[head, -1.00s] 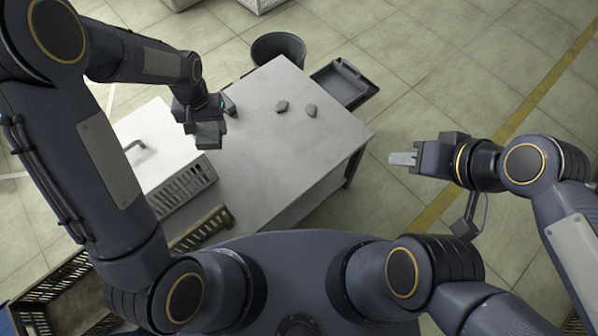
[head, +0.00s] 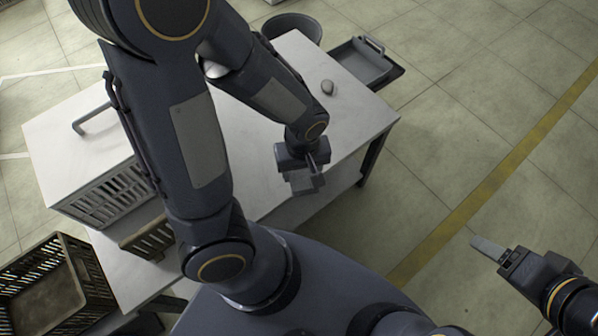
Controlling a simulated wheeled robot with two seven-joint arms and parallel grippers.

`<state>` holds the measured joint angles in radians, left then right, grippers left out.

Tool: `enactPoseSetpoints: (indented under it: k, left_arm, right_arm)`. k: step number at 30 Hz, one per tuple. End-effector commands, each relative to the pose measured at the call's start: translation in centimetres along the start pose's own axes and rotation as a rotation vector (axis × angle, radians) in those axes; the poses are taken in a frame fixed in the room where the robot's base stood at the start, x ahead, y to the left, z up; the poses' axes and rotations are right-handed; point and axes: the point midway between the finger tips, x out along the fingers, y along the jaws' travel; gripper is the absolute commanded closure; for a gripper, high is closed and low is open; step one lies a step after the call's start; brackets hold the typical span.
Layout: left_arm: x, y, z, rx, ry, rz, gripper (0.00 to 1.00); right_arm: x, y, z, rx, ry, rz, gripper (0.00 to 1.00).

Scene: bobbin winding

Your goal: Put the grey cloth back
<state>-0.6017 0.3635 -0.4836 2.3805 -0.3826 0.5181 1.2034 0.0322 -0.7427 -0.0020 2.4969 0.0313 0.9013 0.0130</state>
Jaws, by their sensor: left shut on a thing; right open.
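My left gripper (head: 303,170) is shut on a small flat grey piece (head: 304,185), which looks like the grey cloth; the fingers partly hide it. It is over the near right part of the grey-white table (head: 358,108), by the near edge. I cannot tell its height. My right gripper (head: 488,250) is open and empty, out over the floor to the right of the table.
A small grey lump (head: 328,87) lies on the table's far right part. Beyond the table are a dark bin (head: 292,27) and a dark tray (head: 378,67). A white box with a handle (head: 75,140) stands at left, a slotted crate (head: 45,290) below it. My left arm hides much of the table.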

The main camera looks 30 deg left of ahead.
Motion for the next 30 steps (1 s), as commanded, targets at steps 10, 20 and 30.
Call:
enactPoseSetpoints:
  k: [10,20,30]
  left_arm:
    - [3.4,-0.3,-2.2,-0.075,-0.004,0.001,0.64]
    - [8.1,1.1,-9.4,-0.069,-0.008,-0.002,0.64]
    - [10.9,1.7,-12.0,-0.065,-0.005,0.002,0.64]
  right_arm:
    - [2.1,0.9,1.0,0.000,0.001,0.000,0.31]
    - [3.2,1.5,1.6,0.000,0.001,0.000,0.31]
    - [3.6,1.6,1.8,0.000,0.001,0.000,0.31]
